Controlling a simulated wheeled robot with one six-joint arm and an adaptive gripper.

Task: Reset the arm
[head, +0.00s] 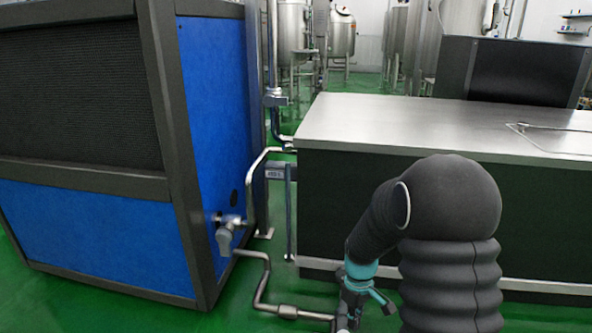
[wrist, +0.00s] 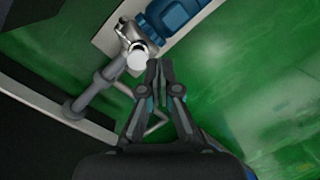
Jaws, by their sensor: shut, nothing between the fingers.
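In the head view, my arm in its dark cover rises at the lower right, and my gripper (head: 352,305) hangs low beside it, partly cut off by the bottom edge. In the wrist view, my gripper (wrist: 159,68) points away from the camera with its two fingertips close together. The jaws are shut and nothing shows between them. Beyond the fingertips lie a metal pipe fitting and a blue motor; I cannot tell how far away they are.
A large blue and black cabinet (head: 215,150) stands at the left, with a valve (head: 226,232) and bent pipe (head: 262,285) near the floor. A steel-topped counter (head: 400,115) stands behind my arm. In the wrist view, a blue motor (wrist: 172,14) lies above green floor (wrist: 250,70).

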